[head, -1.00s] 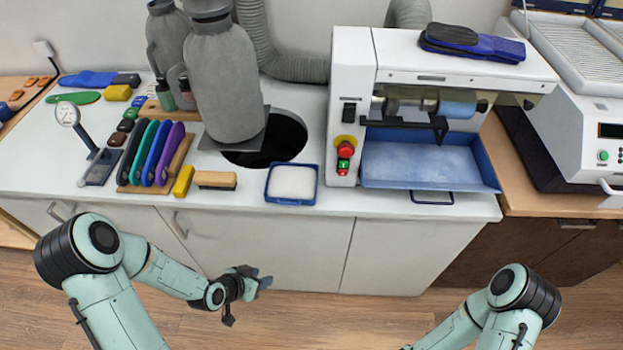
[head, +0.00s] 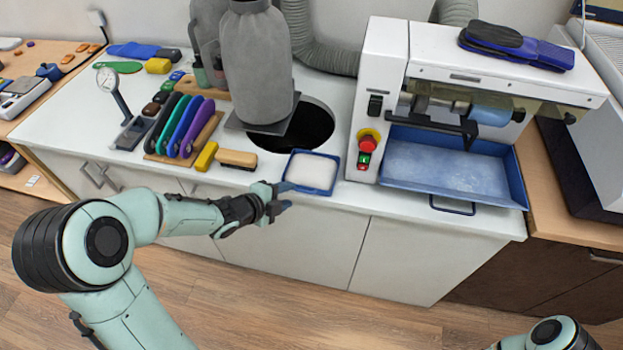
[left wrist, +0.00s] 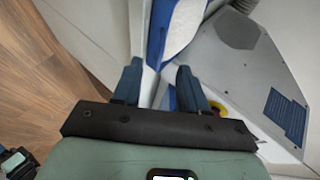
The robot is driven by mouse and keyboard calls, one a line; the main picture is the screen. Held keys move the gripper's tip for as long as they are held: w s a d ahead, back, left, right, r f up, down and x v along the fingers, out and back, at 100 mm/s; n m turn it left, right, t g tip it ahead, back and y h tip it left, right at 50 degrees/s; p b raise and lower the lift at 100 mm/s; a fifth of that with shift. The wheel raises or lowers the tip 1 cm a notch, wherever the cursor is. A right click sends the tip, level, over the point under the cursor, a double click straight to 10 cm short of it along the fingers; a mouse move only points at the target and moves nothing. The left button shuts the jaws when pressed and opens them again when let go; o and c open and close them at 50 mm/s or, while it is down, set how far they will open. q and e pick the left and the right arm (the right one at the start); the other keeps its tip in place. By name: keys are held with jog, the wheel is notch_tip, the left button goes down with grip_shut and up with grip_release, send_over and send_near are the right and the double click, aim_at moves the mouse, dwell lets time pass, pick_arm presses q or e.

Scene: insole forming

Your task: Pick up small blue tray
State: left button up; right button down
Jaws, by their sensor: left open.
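The small blue tray (head: 314,190) holds something white and sits at the front edge of the white counter, left of the grey-white machine. My left gripper (head: 283,198) is open and empty, just left of the tray's front left corner. In the left wrist view, the blue rim of the tray (left wrist: 156,38) lies beyond the fingertips of my left gripper (left wrist: 158,76). I cannot tell whether the fingers touch the rim. My right gripper is not in view; only part of my right arm shows at the lower right.
A wood-backed brush (head: 237,159) and a yellow block (head: 206,156) lie left of the tray. A dark round opening (head: 308,127) is behind it. The machine (head: 378,110) with a large blue tray (head: 515,175) stands to the right. Free floor lies in front.

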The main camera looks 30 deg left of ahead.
aim_at(299, 190)
pick_arm(q)
jog(key=b+x, duration=0.3)
jog(key=x, duration=0.3)
jog(key=shift+w+d+f+b, duration=0.1)
jog(key=shift+w+d+b, duration=0.05)
jog(key=shift+w+b, duration=0.15)
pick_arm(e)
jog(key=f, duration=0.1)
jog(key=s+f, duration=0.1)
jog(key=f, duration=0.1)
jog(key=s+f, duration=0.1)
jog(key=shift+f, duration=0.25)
pick_arm(q)
grip_shut()
